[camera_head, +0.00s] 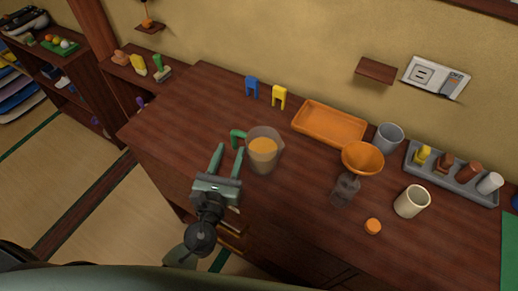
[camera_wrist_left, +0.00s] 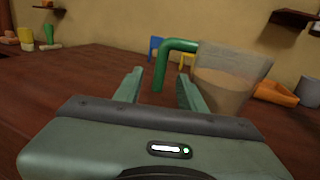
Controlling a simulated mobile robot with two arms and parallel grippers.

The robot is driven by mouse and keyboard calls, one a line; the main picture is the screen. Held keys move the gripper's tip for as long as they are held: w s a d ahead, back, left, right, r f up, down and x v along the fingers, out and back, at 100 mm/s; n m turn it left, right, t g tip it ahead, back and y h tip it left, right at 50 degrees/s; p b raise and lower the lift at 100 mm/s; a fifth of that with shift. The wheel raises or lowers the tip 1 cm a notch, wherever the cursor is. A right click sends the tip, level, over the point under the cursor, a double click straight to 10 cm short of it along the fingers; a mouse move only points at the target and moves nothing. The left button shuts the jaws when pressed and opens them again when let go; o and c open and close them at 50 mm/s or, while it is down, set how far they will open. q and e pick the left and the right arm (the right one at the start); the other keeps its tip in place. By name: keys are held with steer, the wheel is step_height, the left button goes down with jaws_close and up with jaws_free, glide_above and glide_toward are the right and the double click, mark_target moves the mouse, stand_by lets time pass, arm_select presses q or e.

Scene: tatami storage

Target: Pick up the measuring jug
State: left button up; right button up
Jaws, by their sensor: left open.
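The measuring jug (camera_head: 263,150) is a clear jug with orange-brown contents and a green handle on its left side. It stands upright on the dark wooden counter. My left gripper (camera_head: 229,152) is open, with its two fingers pointing toward the green handle from the front left. In the left wrist view the jug (camera_wrist_left: 228,85) is at the right, and its green handle (camera_wrist_left: 172,58) shows just beyond and between the fingertips of my left gripper (camera_wrist_left: 160,88). The fingers do not appear closed on the handle. My right gripper is not in view.
Behind the jug are a blue clip-like piece (camera_head: 252,87), a yellow one (camera_head: 279,97) and an orange tray (camera_head: 329,125). To its right stand an orange funnel (camera_head: 362,157) over a glass bottle (camera_head: 345,190), a grey cup (camera_head: 388,138), a cream cup (camera_head: 411,201) and an orange cap (camera_head: 373,226). The counter's left is clear.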

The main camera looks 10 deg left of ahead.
mark_target(233, 144)
arm_select(q)
steer(key=w+p, duration=0.1)
steer(key=w, duration=0.3)
steer(key=shift+d+r, duration=0.1)
steer(key=shift+r, duration=0.05)
steer(key=shift+w, duration=0.25)
jaws_close()
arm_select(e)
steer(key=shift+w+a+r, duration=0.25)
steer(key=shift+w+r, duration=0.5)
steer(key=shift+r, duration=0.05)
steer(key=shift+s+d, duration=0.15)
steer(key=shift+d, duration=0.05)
